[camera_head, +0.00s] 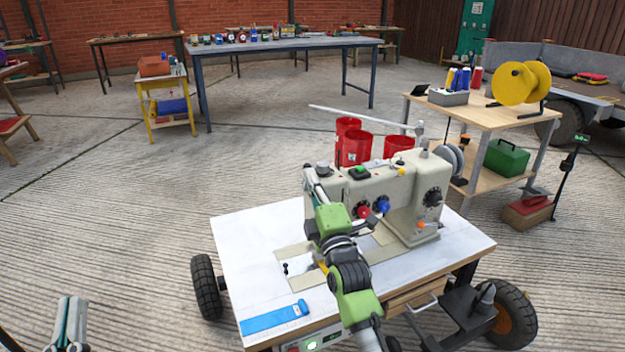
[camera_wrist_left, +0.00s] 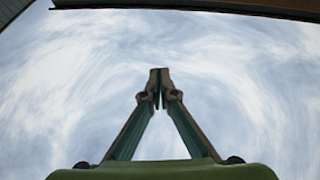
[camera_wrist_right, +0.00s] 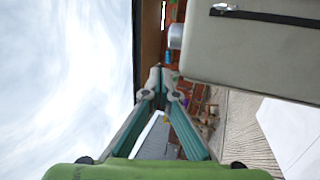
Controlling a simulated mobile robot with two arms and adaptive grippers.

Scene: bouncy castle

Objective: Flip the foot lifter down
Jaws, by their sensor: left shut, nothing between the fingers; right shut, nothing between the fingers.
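The beige sewing machine (camera_head: 412,190) stands on a white-topped wheeled table (camera_head: 240,240). My right gripper (camera_head: 309,176) is at the left end of the machine's head, with its arm across the front. In the right wrist view its fingers (camera_wrist_right: 160,80) are shut and empty, beside the beige machine housing (camera_wrist_right: 255,50), with a visible gap. I cannot make out the foot lifter; my right arm covers part of the needle area. My left gripper (camera_head: 72,318) is low at the left, away from the table. In the left wrist view its fingers (camera_wrist_left: 159,82) are shut against sky.
A blue ruler-like piece (camera_head: 274,318) lies on the table's front left. A wooden workbench (camera_head: 480,114) with a yellow spool (camera_head: 518,83) stands at the right. The concrete floor at left (camera_head: 110,230) is clear.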

